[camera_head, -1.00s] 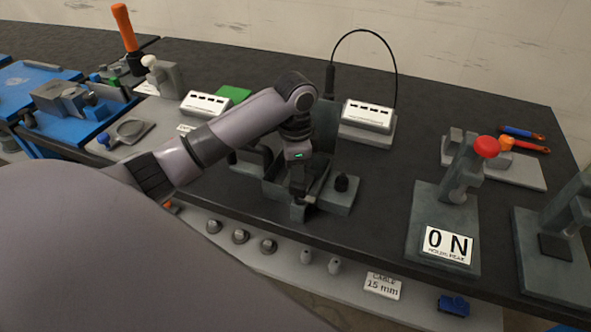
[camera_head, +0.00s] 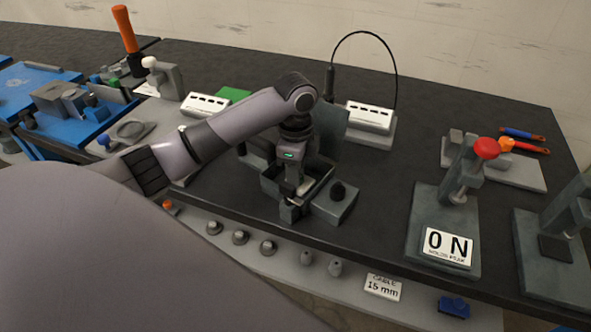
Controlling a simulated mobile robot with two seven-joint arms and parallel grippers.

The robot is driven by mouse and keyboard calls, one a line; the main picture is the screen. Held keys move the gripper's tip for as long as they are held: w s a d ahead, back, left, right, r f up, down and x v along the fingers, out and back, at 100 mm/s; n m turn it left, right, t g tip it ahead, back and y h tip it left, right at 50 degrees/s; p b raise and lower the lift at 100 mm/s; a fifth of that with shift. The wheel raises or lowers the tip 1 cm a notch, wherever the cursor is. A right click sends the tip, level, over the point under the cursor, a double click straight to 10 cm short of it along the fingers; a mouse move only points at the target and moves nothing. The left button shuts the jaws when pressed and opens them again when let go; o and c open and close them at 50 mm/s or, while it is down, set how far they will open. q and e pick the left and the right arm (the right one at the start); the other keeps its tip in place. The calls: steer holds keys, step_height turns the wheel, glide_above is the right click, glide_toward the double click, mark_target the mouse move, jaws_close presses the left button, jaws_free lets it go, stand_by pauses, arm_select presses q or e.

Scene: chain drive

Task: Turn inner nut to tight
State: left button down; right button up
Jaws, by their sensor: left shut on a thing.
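My left gripper (camera_head: 291,205) points down at the front of a dark grey fixture (camera_head: 335,204) near the front of the bench. Its fingers are shut on a small part there. The fingers and wrist cover that part, so I cannot make out the inner nut or how tight it sits. The fixture has an upright plate (camera_head: 331,130) behind the gripper and a low block with a dark knob (camera_head: 338,189) at its right. My right gripper is not in view.
A stand with a red knob (camera_head: 486,148) and an ON sign (camera_head: 447,246) is at the right. Bare bench lies right of the fixture.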

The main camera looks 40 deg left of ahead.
arm_select(q)
steer(key=shift+w+r, duration=0.1)
stand_by(0.6)
steer(key=c, duration=0.9)
jaws_free()
steer(key=shift+r, duration=3.55)
